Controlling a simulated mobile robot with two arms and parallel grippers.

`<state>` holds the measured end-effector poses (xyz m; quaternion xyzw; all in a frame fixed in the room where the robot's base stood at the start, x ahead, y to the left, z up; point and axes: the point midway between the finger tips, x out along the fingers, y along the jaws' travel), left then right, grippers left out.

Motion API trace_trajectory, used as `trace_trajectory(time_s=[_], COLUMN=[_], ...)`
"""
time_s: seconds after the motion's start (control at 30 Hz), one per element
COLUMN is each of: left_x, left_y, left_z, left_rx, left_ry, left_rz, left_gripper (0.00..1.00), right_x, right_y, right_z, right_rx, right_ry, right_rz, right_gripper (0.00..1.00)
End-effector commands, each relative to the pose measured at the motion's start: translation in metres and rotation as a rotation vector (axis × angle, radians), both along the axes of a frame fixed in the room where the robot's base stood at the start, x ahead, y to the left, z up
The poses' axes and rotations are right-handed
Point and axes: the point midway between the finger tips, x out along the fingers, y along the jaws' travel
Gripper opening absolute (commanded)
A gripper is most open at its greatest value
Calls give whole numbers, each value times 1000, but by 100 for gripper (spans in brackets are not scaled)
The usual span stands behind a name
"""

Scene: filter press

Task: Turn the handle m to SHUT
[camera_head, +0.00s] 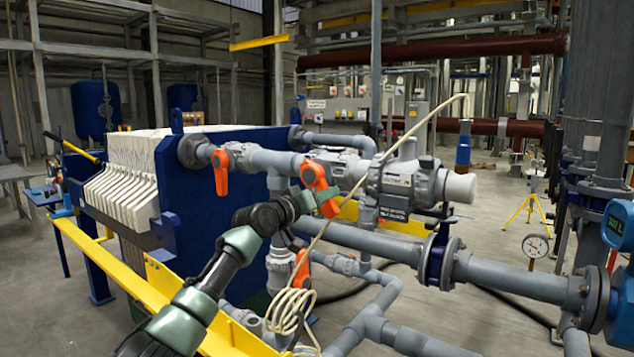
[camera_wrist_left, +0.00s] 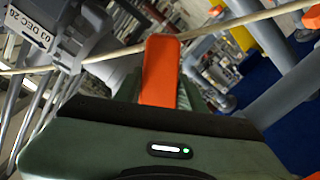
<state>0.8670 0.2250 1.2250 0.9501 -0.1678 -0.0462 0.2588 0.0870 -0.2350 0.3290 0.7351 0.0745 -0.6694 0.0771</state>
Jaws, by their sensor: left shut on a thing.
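Several orange valve handles show on the grey pipes, and I cannot read a letter m on any of them. One orange handle (camera_head: 313,175) hangs at a slant below its valve in the middle of the head view. My left gripper (camera_head: 327,204) is shut on the lower end of this handle. In the left wrist view the orange handle (camera_wrist_left: 160,70) rises from between the fingers, which are partly hidden. A second orange handle (camera_head: 221,172) hangs straight down to the left. A third orange handle (camera_head: 300,269) sits lower, behind the hose. My right gripper is not in view.
A cream hose (camera_head: 345,200) crosses close to my left gripper and coils below. A grey pump (camera_head: 405,182) stands just right of the held handle. The blue filter press frame (camera_head: 225,225) and yellow rail (camera_head: 160,275) lie left. Open floor shows at right.

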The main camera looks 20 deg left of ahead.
Motion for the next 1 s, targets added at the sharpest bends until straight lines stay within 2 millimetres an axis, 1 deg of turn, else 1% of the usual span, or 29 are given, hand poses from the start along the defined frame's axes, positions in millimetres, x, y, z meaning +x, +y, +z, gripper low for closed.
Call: trace_trajectory(time_s=[0.03, 0.27, 0.47, 0.6, 0.77, 1.0], left_x=[1, 5, 7, 9, 12, 12], left_y=[6, 18, 23, 30, 37, 39], left_z=[-5, -10, -9, -9, -7, -4], left_rx=[19, 214, 309, 423, 548, 579], left_ry=[-1, -75, -110, -153, -200, -215], left_rz=[8, 9, 10, 10, 11, 13], left_gripper=[0, 0, 0, 0, 0, 0], right_x=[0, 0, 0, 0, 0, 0], right_y=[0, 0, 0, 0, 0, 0], right_z=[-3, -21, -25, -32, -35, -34], right_rx=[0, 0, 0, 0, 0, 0], right_ry=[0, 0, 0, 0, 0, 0], right_rz=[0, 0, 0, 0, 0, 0], right_gripper=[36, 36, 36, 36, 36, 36])
